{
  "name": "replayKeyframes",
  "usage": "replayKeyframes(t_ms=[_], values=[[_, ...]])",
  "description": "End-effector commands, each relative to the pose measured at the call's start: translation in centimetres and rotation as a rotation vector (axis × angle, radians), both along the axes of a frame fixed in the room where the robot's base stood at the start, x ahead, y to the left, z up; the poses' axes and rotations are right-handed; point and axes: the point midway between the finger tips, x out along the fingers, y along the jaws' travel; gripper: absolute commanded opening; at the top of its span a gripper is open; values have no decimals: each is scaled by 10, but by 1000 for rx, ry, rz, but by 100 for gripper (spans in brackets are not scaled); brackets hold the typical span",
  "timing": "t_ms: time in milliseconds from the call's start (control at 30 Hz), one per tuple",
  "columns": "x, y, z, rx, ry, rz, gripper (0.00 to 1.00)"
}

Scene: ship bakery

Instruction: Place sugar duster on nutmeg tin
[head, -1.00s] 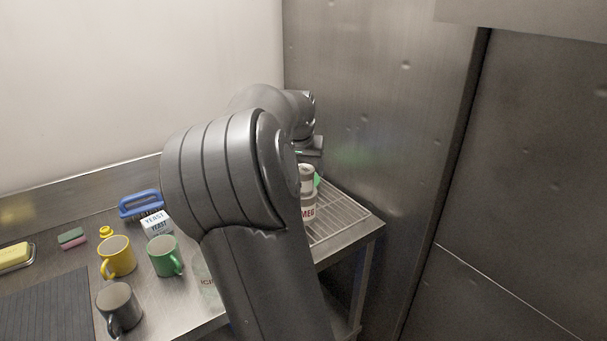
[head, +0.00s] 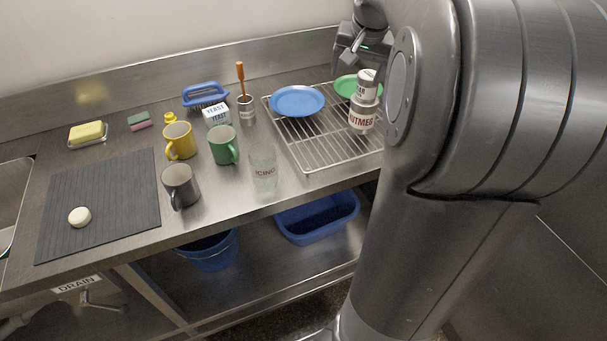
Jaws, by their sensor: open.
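The nutmeg tin (head: 361,119), white with red lettering, stands upright on the wire rack. A smaller white can with a grey top, apparently the sugar duster (head: 366,88), stands upright on the tin's lid; its small label is hard to read. My gripper (head: 357,62) is open and empty, above and behind the can, with a gap between them in the picture. My arm covers the right of the rack and part of the view right of the tin.
A blue plate (head: 297,100) and a green plate (head: 345,86) are on the rack (head: 318,151). A clear icing jar (head: 264,170), green mug (head: 223,146), yellow mug (head: 179,141) and dark mug (head: 180,187) stand left of it. The ribbed black mat (head: 110,200) is mostly clear.

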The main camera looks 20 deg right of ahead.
Motion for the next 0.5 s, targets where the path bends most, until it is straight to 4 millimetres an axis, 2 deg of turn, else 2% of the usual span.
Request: replayKeyframes(t_ms=[33, 233, 500], values=[[-14, 17, -2, 29, -15, 44, 76], [-66, 90, -10, 64, -64, 232, 76], [-149, 177, -28, -31, -119, 470, 76]])
